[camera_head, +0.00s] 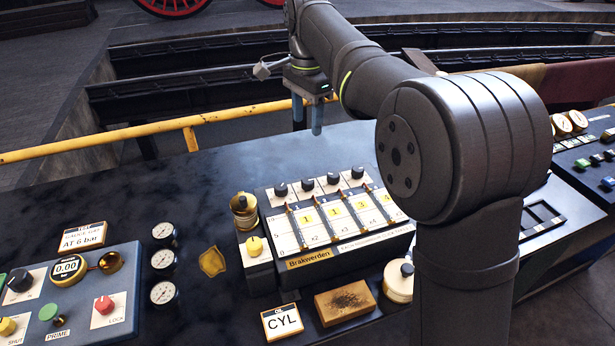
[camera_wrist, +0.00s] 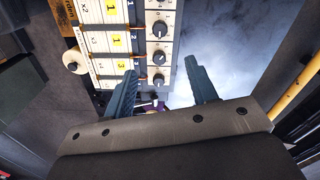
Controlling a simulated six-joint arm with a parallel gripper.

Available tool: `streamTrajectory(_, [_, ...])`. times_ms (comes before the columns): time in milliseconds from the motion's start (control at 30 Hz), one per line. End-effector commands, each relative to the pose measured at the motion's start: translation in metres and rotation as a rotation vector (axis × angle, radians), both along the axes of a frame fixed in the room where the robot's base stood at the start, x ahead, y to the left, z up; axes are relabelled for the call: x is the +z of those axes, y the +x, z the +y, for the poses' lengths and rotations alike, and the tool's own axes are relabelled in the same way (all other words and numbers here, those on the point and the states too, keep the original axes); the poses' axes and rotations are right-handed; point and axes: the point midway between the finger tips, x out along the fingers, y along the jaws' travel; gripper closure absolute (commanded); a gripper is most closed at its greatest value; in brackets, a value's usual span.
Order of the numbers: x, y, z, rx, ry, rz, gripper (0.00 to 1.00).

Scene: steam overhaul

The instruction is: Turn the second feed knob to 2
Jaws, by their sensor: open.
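The feed panel (camera_head: 322,262), labelled Brakwerden, carries a row of black knobs along its back edge, above several lanes with yellow number tags. The second knob from the left (camera_head: 307,184) is also in the wrist view (camera_wrist: 160,28), in the knob column beside digit marks; its exact setting is too small to read. My gripper (camera_head: 309,130) is open and empty, raised behind the knob row in the head view. In the wrist view its fingers (camera_wrist: 160,66) are spread, with the knobs between and beyond them. It touches no knob.
A brass cup (camera_head: 243,210) and a yellow knob (camera_head: 254,245) stand left of the panel. A brown block (camera_head: 345,302), a CYL card (camera_head: 282,322) and a cream round pot (camera_head: 398,282) are in front. A yellow rail (camera_head: 190,121) runs behind the bench.

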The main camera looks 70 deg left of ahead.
Motion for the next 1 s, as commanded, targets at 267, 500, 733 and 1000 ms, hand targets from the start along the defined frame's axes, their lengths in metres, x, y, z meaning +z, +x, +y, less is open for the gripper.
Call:
streamTrajectory(267, [-0.025,0.001,-0.001,-0.025,-0.004,0.000,0.48])
streamTrajectory(500, [-0.077,0.001,-0.001,-0.023,-0.005,0.001,0.48])
streamTrajectory(733, [-0.127,0.001,-0.001,-0.022,-0.003,0.000,0.48])
streamTrajectory(1000, [-0.165,0.001,-0.001,-0.022,-0.001,0.001,0.48])
